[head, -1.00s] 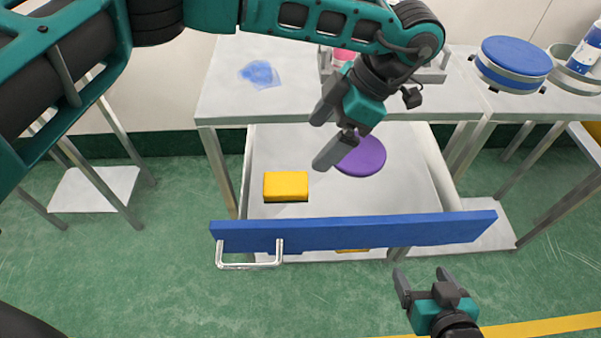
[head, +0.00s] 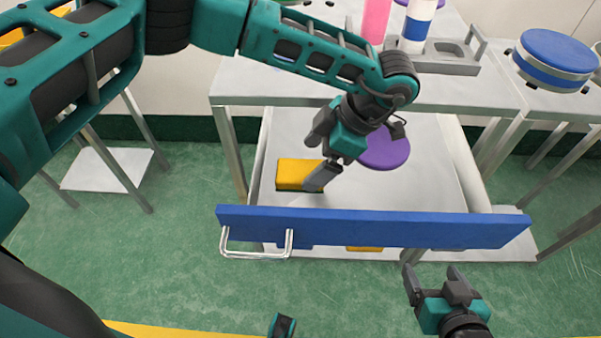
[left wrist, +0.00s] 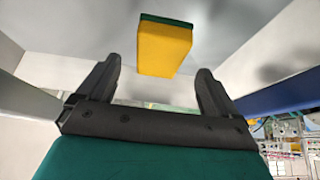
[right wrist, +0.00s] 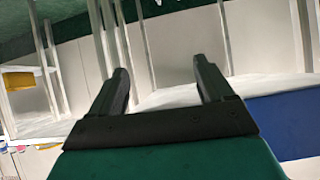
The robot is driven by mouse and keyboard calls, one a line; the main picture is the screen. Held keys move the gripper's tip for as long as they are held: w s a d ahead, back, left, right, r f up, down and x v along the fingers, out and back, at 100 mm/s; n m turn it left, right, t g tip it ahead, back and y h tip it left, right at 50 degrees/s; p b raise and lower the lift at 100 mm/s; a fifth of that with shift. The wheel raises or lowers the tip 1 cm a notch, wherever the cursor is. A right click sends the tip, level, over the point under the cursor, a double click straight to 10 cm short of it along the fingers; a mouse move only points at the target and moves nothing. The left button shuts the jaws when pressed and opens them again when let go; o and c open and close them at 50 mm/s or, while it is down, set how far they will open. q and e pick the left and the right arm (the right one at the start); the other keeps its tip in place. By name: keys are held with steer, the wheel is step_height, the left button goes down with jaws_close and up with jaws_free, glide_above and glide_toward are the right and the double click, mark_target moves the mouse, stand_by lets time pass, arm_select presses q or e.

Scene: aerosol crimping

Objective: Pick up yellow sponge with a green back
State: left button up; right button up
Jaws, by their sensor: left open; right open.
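The yellow sponge with a green back (head: 297,174) lies in the open drawer, yellow side up, with the green edge showing below. It also shows in the left wrist view (left wrist: 163,48), ahead of and between the spread fingertips, with a gap to them. My left gripper (head: 316,160) is open and empty, close to the right end of the sponge in the head view, and one finger covers part of that end. My right gripper (head: 436,280) is open and empty, in front of the drawer at the lower right.
The drawer has a blue front (head: 375,229) with a metal handle (head: 255,243). A purple disc (head: 385,150) lies in it behind my left gripper. The table (head: 275,85) above carries a grey holder (head: 440,62) with pink and blue-white cylinders. A blue round stool-like piece (head: 555,55) stands right.

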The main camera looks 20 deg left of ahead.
mark_target(302, 170)
arm_select(q)
steer(key=x, duration=0.4)
arm_select(e)
steer(key=shift+f, duration=0.2)
arm_select(q)
steer(key=shift+c, duration=0.2)
steer(key=c, duration=1)
steer(key=shift+r, duration=0.15)
steer(key=shift+r+p, duration=1.05)
steer(key=shift+r, duration=8.9)
arm_select(e)
steer(key=shift+s+d+r, duration=0.25)
steer(key=shift+d+r, duration=0.05)
steer(key=shift+r, duration=0.35)
